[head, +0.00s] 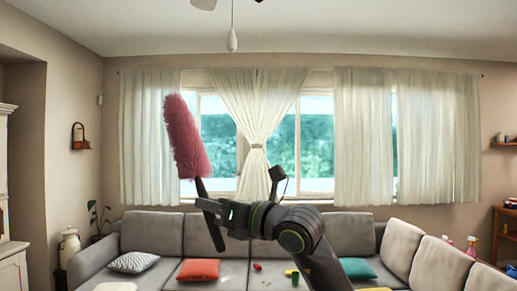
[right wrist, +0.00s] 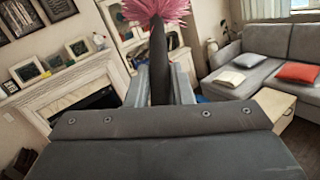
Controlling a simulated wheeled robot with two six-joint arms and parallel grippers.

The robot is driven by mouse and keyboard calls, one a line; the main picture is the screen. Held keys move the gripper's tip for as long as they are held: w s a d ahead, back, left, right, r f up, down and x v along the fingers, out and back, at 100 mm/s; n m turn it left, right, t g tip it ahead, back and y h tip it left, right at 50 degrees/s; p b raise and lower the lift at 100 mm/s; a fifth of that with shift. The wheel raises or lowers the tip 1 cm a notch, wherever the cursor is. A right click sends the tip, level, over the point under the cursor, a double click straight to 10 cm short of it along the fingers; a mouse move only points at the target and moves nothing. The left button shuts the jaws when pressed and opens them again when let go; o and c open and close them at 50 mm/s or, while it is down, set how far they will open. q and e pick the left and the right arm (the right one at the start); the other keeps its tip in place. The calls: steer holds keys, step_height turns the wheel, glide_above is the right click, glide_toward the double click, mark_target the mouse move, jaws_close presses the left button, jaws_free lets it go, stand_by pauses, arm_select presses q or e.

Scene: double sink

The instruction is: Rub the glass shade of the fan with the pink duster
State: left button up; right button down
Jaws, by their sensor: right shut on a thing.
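The pink duster (head: 186,137) is held up in front of the window, its fluffy head pointing up and slightly left. My right gripper (head: 212,210) is shut on the duster's dark handle. In the right wrist view the dark handle (right wrist: 158,65) stands between my two fingers (right wrist: 160,85), with the pink head (right wrist: 155,10) at the top edge. Part of the fan (head: 205,4) shows at the top edge of the head view, with a pale pull or pendant (head: 232,40) hanging below it. The glass shade cannot be made out. The duster is apart from the fan. My left gripper is out of view.
A grey sectional sofa (head: 335,226) with red (head: 198,269) and teal (head: 357,268) cushions stands below the curtained window. A fireplace (right wrist: 75,85) and a low wooden table (right wrist: 275,105) show in the right wrist view. The air between duster and ceiling looks clear.

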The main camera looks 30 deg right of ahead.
steer(key=s+d+r+t+y+p, duration=0.15)
steer(key=s+r, duration=0.35)
steer(key=r, duration=0.7)
steer(key=s+r+m+t+p, duration=0.1)
steer(key=s+r+p, duration=0.25)
steer(key=r, duration=0.85)
steer(key=s+d+r+t+y+p, duration=0.1)
steer(key=s+r, duration=0.4)
steer(key=r, duration=0.7)
steer(key=shift+h, duration=0.25)
steer(key=shift+w+d+r+p, duration=0.15)
steer(key=shift+w+r+p, duration=0.3)
steer(key=shift+w+p, duration=0.4)
steer(key=shift+w+d+r+p, duration=0.15)
steer(key=shift+w+r+p, duration=0.3)
steer(key=shift+w+p, duration=0.45)
steer(key=shift+w+d+r+p, duration=0.15)
steer(key=shift+w+r+p, duration=0.3)
steer(key=shift+w+p, duration=0.4)
steer(key=shift+w+d+r+p, duration=0.1)
steer(key=shift+w+r+p, duration=0.3)
steer(key=shift+w+r, duration=0.3)
steer(key=shift+w+f, duration=0.1)
